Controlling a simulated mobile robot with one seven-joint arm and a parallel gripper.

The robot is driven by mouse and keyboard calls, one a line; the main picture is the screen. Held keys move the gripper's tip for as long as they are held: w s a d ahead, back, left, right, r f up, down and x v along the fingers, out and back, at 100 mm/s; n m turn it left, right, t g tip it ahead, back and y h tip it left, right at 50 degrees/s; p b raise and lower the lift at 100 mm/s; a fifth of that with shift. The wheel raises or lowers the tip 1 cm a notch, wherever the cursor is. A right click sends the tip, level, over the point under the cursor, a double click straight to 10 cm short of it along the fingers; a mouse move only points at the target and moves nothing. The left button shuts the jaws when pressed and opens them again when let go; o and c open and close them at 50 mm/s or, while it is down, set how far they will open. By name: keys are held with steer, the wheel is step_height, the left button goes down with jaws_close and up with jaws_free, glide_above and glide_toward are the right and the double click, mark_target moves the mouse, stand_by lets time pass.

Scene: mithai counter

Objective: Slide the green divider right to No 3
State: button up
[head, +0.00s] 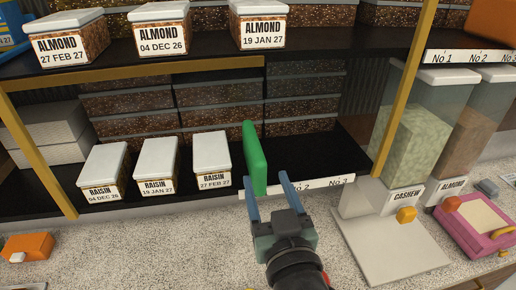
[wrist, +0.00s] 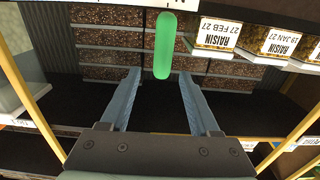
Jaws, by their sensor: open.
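The green divider (head: 254,158) stands upright on the lower shelf, just right of the raisin boxes. The shelf-edge strip (head: 322,186) reads No 2 and No 3 to the right of it; its left part is hidden by my gripper. My gripper (head: 267,182) is open in front of the shelf edge, with its fingers pointing toward the divider. In the wrist view, which is upside down, the divider (wrist: 165,48) shows between the two fingertips (wrist: 160,74). I cannot tell whether either finger touches it.
Three raisin boxes (head: 156,170) stand left of the divider. Bare dark shelf (head: 310,155) lies to its right, up to a gold post (head: 392,110). Brown stacked boxes are behind. Cashew and almond bins (head: 415,140) stand farther right. Almond boxes (head: 162,28) are on the upper shelf.

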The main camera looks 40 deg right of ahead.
mark_target(257, 157)
steer(key=p+x, duration=0.2)
steer(key=x, duration=0.6)
steer(key=shift+w+a+p, duration=0.15)
steer(key=shift+p, duration=0.15)
jaws_close()
stand_by(1.1)
